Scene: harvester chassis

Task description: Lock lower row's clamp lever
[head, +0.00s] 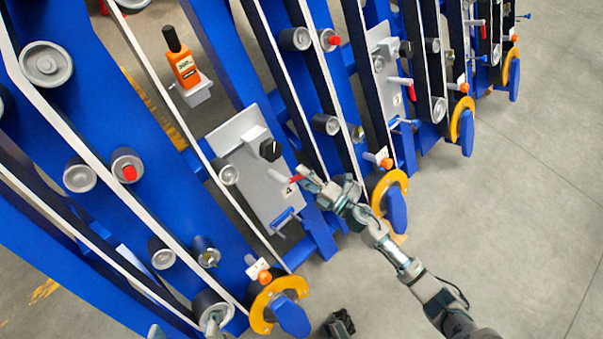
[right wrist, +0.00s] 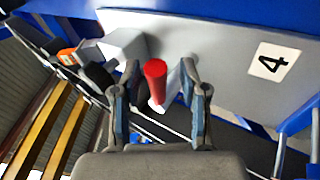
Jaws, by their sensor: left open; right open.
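A red-tipped clamp lever (head: 295,179) sticks out from a grey plate (head: 238,165) on the blue chassis. My right gripper (head: 306,180) is at the lever's end. In the right wrist view the red lever end (right wrist: 155,80) shows between the two fingers of my right gripper (right wrist: 160,95), which stand apart on either side of it. The gripper is open; I cannot tell whether a finger touches the lever. A dark shape at the bottom edge of the head view looks like my left gripper (head: 339,324), open and empty, largely cut off.
A label with a 4 (right wrist: 271,62) is on the plate. A black knob (head: 270,150) sits above the lever, a blue handle (head: 286,218) below. An orange bottle (head: 184,69) stands in a holder. Yellow-orange rings (head: 391,190) line the lower edge. Floor at right is clear.

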